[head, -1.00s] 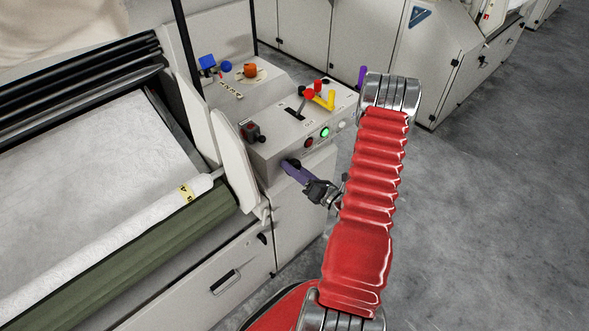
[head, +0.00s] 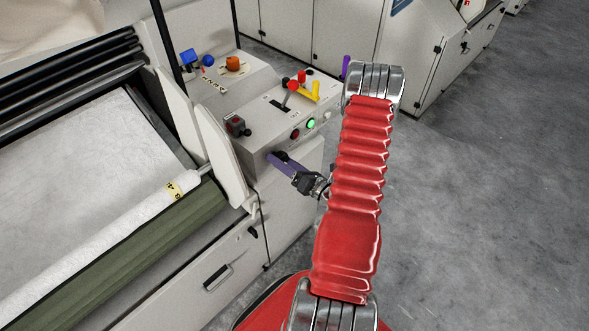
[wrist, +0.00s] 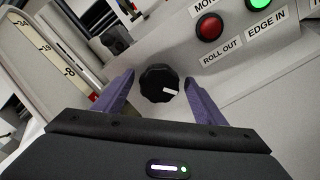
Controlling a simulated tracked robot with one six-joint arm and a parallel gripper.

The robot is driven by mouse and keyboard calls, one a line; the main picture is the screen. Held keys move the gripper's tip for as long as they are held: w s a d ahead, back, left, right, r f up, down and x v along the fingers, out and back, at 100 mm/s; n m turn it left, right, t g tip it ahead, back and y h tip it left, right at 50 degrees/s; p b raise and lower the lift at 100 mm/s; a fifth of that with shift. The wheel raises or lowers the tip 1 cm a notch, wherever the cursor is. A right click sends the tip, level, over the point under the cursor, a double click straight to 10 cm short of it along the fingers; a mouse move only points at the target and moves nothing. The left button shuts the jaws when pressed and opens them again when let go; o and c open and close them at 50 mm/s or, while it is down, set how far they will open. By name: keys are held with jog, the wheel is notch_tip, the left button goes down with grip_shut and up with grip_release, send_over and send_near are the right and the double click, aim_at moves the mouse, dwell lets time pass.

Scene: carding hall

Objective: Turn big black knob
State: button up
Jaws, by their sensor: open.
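The big black knob (wrist: 158,84) is on the front face of the grey control panel. In the wrist view its white pointer mark points right and slightly down. My gripper (wrist: 159,80) is open, with one purple finger on each side of the knob. Narrow gaps show between the fingers and the knob, so I see no grip on it. In the head view, my gripper (head: 279,164) is at the panel's front face and the knob (head: 281,156) shows as a small dark shape beside a purple finger.
A red button (wrist: 209,27) labelled ROLL OUT and a lit green button (wrist: 261,4) labelled EDGE IN are right of the knob. A red-topped lever (head: 294,86) and yellow handle (head: 305,93) stand on the panel top. A green roller (head: 150,245) lies left. Open floor is right.

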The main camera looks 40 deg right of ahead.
jog(key=s, duration=1.3)
jog(key=shift+s+d, duration=0.2)
jog(key=shift+s, duration=0.1)
jog(key=shift+w, duration=0.1)
jog(key=n, duration=1.3)
jog(key=shift+w+a+r+n, duration=0.1)
jog(key=shift+w+r+n, duration=0.05)
jog(key=shift+n, duration=0.15)
jog(key=shift+w, duration=0.1)
jog(key=shift+w+a, duration=0.15)
jog(key=shift+w, duration=6.65)
jog(key=shift+c, duration=0.5)
